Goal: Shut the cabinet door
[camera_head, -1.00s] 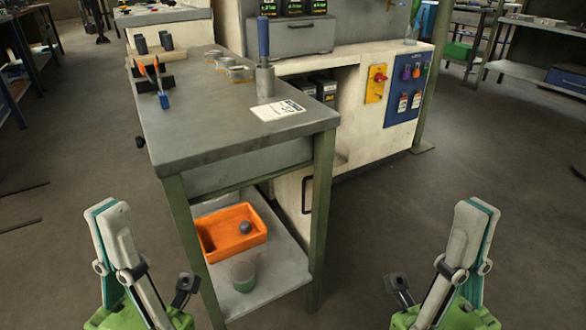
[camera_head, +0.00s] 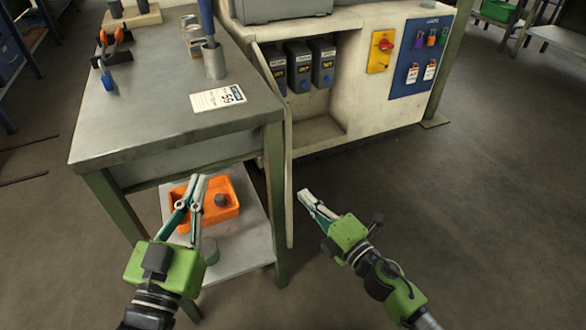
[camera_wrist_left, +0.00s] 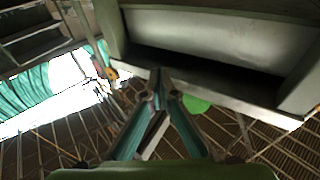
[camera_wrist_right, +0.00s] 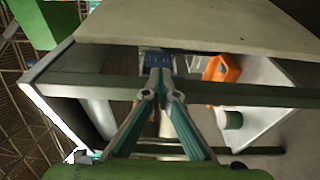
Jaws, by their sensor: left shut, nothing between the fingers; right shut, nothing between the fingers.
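The cabinet (camera_head: 340,135) is cream-white with an open compartment holding several dark boxes (camera_head: 300,70). Its door (camera_head: 289,180) stands open at the compartment's left, seen nearly edge-on beside the table leg. Its handle is hidden. My right gripper (camera_head: 303,193) is shut and empty just right of the door's near edge; I cannot tell whether it touches. Its shut fingers also show in the right wrist view (camera_wrist_right: 161,78). My left gripper (camera_head: 198,180) is shut and empty in front of the table's lower shelf; it also shows in the left wrist view (camera_wrist_left: 164,78).
A grey worktable (camera_head: 150,110) stands left of the door, its leg (camera_head: 275,190) close to it. Its lower shelf (camera_head: 255,240) carries an orange bin (camera_head: 178,192) and a green cup (camera_head: 209,250). The floor (camera_head: 430,210) to the right is clear.

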